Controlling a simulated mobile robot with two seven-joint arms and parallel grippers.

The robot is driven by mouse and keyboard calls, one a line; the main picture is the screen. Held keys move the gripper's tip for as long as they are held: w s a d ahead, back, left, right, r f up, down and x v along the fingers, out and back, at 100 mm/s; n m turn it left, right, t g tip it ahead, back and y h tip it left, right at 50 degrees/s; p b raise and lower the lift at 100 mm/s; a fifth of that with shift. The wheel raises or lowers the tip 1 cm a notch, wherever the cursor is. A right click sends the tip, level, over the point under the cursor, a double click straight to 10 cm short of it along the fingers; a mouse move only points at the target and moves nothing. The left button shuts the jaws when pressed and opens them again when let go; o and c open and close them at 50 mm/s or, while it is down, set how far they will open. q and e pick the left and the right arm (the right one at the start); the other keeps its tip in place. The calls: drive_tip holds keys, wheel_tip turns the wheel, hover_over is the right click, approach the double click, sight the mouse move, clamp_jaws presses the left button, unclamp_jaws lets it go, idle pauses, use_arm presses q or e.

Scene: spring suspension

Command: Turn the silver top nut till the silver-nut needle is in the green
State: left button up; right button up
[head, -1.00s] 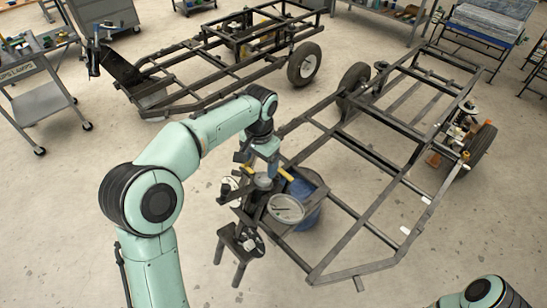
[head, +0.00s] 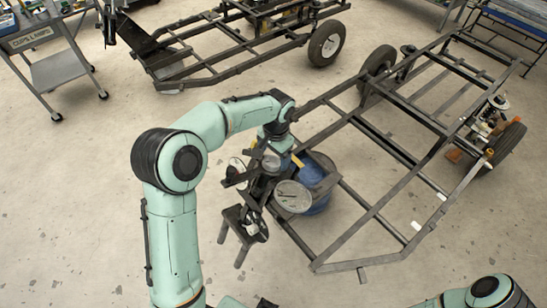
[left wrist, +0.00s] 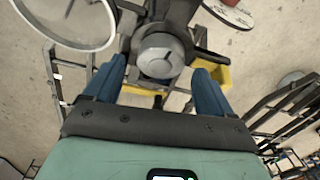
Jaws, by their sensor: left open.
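The silver top nut (left wrist: 160,57) is a round grey cap with a slot-like mark, in the left wrist view. My left gripper (left wrist: 157,88) is open, with one blue finger on either side just short of the nut; I cannot tell whether they touch it. In the head view the gripper (head: 277,143) points down over the dark suspension stand, and the nut (head: 271,163) is partly hidden beneath it. A large round dial (head: 293,196) sits in front of it and a smaller dial (head: 237,170) at its left. Neither needle can be read. My right gripper is out of view.
A blue drum (head: 320,190) stands behind the large dial. A bare black frame (head: 365,205) with wheels extends to the right, and another frame (head: 215,55) lies at the back. A grey cart (head: 62,72) stands at the left.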

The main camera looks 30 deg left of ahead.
use_arm(q)
drive_tip(key=shift+f, duration=0.85)
drive_tip(key=c, duration=1.1)
drive_tip(key=shift+o, duration=0.2)
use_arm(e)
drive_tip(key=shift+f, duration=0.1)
